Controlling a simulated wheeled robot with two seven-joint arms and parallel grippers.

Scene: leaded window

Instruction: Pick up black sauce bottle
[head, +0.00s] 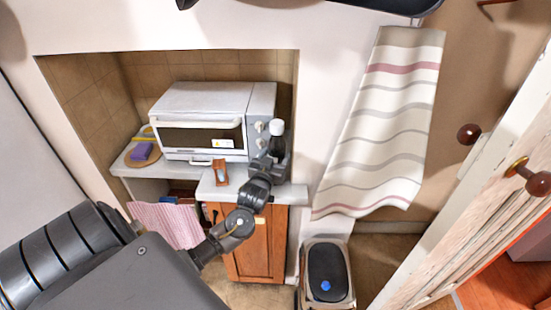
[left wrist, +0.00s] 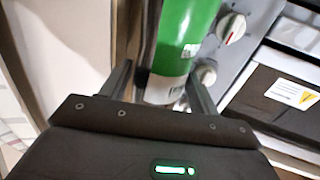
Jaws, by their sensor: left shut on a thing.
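The black sauce bottle (head: 277,143) has a white cap and stands upright at the front right of the white oven, on the counter's right part. In the left wrist view the bottle (left wrist: 185,40) shows a green label and a pale lower part. My left gripper (head: 275,163) reaches it from the front. Its two fingers (left wrist: 162,88) are on either side of the bottle's lower part, shut on it. The bottle's base is hidden behind the gripper, so I cannot tell whether it touches the counter. My right gripper is not in view.
The white toaster oven (head: 202,110) is just left of the bottle. A small brown-framed item (head: 220,172) stands on the counter (head: 213,189). A purple sponge (head: 142,151) lies on a round board at left. A bin (head: 326,272) stands on the floor at right.

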